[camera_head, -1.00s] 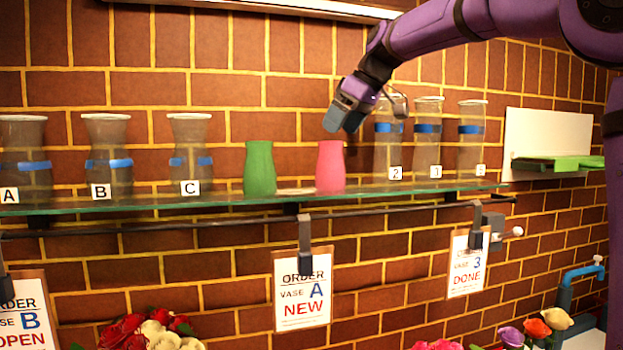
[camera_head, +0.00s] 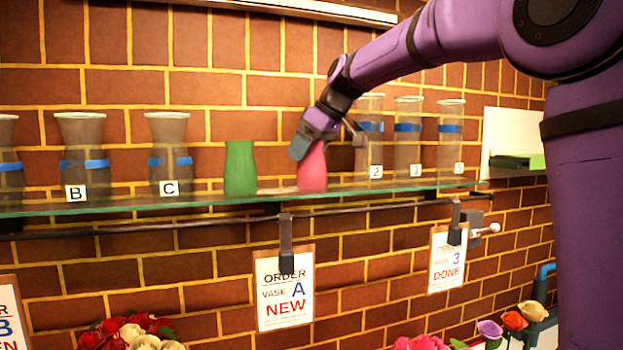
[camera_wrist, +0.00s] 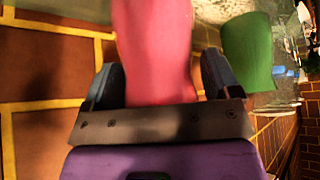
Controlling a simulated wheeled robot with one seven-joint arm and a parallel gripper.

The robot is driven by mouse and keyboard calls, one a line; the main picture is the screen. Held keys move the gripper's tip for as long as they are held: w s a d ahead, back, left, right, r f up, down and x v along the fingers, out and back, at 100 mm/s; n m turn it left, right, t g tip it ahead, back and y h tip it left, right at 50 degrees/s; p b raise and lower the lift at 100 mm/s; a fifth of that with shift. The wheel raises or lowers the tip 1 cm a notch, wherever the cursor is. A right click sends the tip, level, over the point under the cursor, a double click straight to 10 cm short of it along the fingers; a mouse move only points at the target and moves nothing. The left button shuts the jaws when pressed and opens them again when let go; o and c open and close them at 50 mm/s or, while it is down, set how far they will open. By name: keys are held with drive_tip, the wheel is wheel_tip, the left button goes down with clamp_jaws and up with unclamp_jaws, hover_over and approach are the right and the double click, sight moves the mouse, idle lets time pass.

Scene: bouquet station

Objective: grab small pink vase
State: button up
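The small pink vase (camera_head: 312,170) stands upright on the glass shelf, just right of the small green vase (camera_head: 240,168). My gripper (camera_head: 302,146) is at the pink vase's upper part, angled down from above right. In the wrist view the pink vase (camera_wrist: 153,50) lies between the two dark fingers of my gripper (camera_wrist: 160,82). A narrow gap seems to show between the vase and each finger, so the fingers look open around it. The green vase (camera_wrist: 247,52) shows just beyond the right finger in the wrist view.
The glass shelf (camera_head: 350,189) also bears tall clear vases with blue bands, such as vase C (camera_head: 168,135) at left and vase 2 (camera_head: 370,110) close right of my gripper. Order cards (camera_head: 285,290) hang below. Flowers (camera_head: 130,332) stand at the bottom. A brick wall is behind.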

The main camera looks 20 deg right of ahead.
clamp_jaws()
